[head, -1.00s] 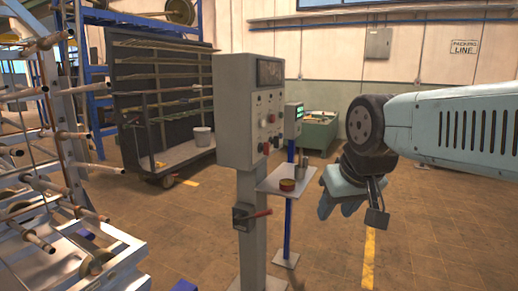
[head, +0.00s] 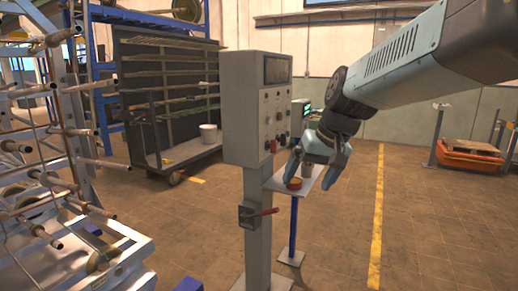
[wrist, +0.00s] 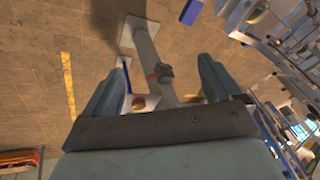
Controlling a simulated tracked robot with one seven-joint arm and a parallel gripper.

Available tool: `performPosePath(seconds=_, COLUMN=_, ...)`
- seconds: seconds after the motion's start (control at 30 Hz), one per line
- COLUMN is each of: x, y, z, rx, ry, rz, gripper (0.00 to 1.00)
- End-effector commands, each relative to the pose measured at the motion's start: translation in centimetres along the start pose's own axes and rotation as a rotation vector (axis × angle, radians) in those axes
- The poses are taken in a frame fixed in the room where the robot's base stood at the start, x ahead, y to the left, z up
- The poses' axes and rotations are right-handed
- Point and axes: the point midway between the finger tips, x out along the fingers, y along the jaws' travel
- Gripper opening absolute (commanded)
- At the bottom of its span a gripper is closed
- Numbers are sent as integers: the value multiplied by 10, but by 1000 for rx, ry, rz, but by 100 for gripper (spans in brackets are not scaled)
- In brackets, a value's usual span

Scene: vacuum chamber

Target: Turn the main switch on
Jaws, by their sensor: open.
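The control cabinet (head: 257,110) stands on a grey post (head: 257,190) and has a screen and several knobs and buttons on its front. A dark switch box with a red handle (head: 262,212) is on the post below the cabinet; I take it for the main switch. The handle points to the right in the head view. The switch box also shows in the wrist view (wrist: 164,72), between the fingers. My gripper (head: 312,172) is open and empty, pointing down, to the right of the post and above the switch's height in the picture. It appears apart from the switch.
A rack with rods (head: 60,150) stands at left. An orange cart (head: 468,158) is at far right.

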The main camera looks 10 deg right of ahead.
Motion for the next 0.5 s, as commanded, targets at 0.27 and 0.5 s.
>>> performPosePath(seconds=0.27, x=33, y=-15, z=-77, rx=85, ry=-72, rz=-184, gripper=92)
performPosePath(seconds=0.5, x=65, y=-16, z=-145, rx=164, ry=-98, rz=-365, gripper=92)
